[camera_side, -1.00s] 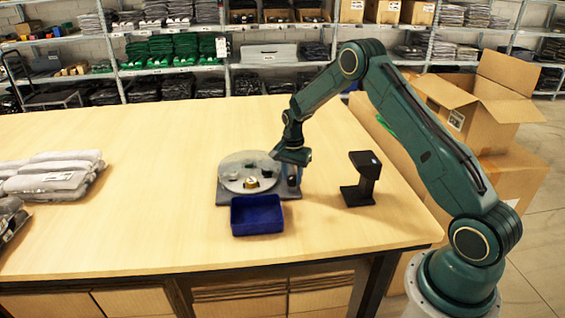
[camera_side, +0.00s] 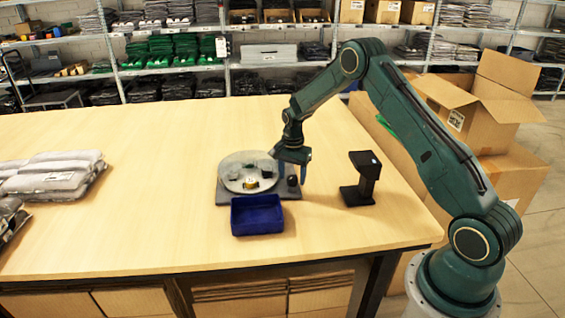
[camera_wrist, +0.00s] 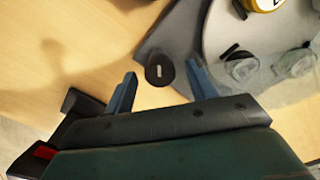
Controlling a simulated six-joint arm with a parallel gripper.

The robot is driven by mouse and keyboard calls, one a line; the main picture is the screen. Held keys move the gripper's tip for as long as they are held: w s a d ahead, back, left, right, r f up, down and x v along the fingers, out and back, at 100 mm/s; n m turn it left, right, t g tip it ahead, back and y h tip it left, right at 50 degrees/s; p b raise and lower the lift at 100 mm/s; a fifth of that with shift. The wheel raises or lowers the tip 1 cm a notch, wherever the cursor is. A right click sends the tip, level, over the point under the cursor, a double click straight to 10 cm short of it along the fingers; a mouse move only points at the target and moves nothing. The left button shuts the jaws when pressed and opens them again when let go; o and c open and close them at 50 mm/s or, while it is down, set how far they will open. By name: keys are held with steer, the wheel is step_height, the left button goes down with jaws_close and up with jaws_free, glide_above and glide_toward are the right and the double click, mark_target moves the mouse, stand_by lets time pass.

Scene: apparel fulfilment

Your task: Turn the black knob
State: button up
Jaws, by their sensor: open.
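The black knob (camera_wrist: 160,70) is a short round cylinder with a small white mark on top. It stands on the corner of the grey base (camera_wrist: 170,40) beside the round turntable disc (camera_wrist: 228,28). In the wrist view it lies between the two blue fingertips of my gripper (camera_wrist: 158,82), slightly ahead of them, with a gap on each side. In the side view the knob (camera_side: 292,181) shows as a small dark shape at the base's right end, under my gripper (camera_side: 290,172). My gripper is open and empty; whether the fingers reach down to knob height is unclear.
Several small items lie on the disc, including a yellow one (camera_side: 251,183). A blue bin (camera_side: 257,229) stands just in front of the base. A black scanner stand (camera_side: 361,180) is to the right. Bagged grey garments (camera_side: 53,178) lie at the left. The table's middle is clear.

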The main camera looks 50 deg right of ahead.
mark_target(292, 177)
step_height(292, 177, up, 14)
steer(key=shift+f, duration=0.2)
stand_by(0.4)
steer(key=s+a+r+n+t, duration=0.1)
steer(key=s+a+r+n, duration=0.3)
steer(key=s+a+r, duration=0.3)
steer(key=s+a+r+n+t, duration=0.2)
steer(key=s+a+r+n, duration=0.25)
steer(key=s+r, duration=0.4)
steer(key=s+a+n+t, duration=0.1)
steer(key=s+a+n, duration=0.2)
steer(key=s, duration=0.6)
steer(key=s+a+n+t, duration=0.1)
steer(key=s+a+n, duration=0.3)
steer(key=s, duration=0.4)
steer(key=shift+s+a+r+n+t, duration=0.3)
steer(key=shift+s+r+n, duration=0.05)
steer(key=shift+r, duration=0.1)
